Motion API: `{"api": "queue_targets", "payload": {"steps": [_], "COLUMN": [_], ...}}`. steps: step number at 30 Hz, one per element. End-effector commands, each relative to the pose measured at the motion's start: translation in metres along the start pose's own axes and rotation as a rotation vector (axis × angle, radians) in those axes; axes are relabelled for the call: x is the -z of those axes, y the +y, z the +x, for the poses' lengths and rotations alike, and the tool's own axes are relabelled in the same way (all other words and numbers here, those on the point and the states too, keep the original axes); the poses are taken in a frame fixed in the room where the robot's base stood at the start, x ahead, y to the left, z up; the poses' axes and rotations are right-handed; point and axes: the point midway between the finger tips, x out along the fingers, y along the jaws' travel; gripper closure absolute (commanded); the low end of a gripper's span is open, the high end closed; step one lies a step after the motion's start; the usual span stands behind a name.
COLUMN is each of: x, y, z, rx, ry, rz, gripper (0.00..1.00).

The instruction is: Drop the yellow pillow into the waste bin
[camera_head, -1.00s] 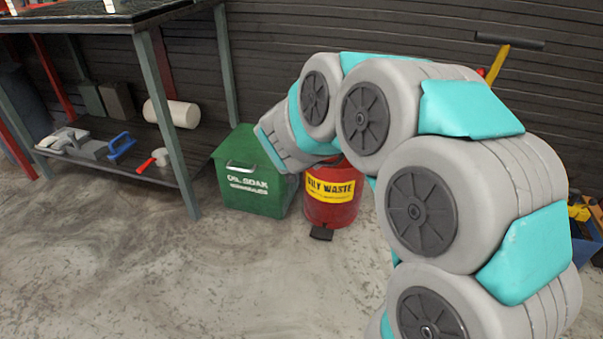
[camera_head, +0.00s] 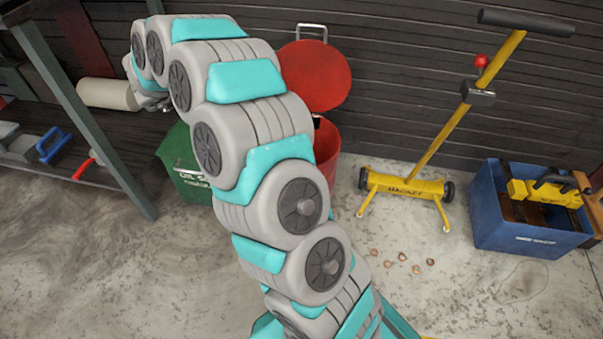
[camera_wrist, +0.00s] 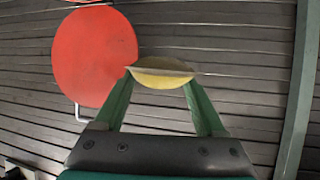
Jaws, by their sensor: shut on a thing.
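The yellow pillow (camera_wrist: 162,80) is pinched between the two green fingertips of my gripper (camera_wrist: 160,72) in the wrist view, held clear in front of a slatted wall. The red waste bin (camera_head: 328,155) stands by the wall in the head view, partly hidden behind my arm. Its round red lid (camera_head: 315,76) is raised, and a little of the dark opening shows. The lid also shows in the wrist view (camera_wrist: 90,55), left of the pillow. In the head view my arm reaches to the upper left, and the pillow is hidden there.
A green oil-soak box (camera_head: 178,165) stands left of the bin, partly behind my arm. A shelf rack (camera_head: 85,115) is further left. A yellow wheeled tool (camera_head: 405,187) and a blue crate (camera_head: 520,238) stand right. Several small copper-coloured bits (camera_head: 402,257) lie on the floor.

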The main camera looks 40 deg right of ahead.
Motion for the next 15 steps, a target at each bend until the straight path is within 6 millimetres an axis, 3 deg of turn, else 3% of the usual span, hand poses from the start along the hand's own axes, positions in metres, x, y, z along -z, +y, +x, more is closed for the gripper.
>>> {"api": "queue_targets", "payload": {"steps": [3, 9, 15], "x": [-0.003, -0.021, -0.044], "y": [0.031, 0.1, 0.173], "z": [0.033, 0.078, 0.098], "rx": [-0.166, -0.462, -0.743], "ry": [0.0, 0.003, 0.002], "rz": [0.087, 0.247, 0.402], "gripper": [0.9, 0.89, 0.89]}}
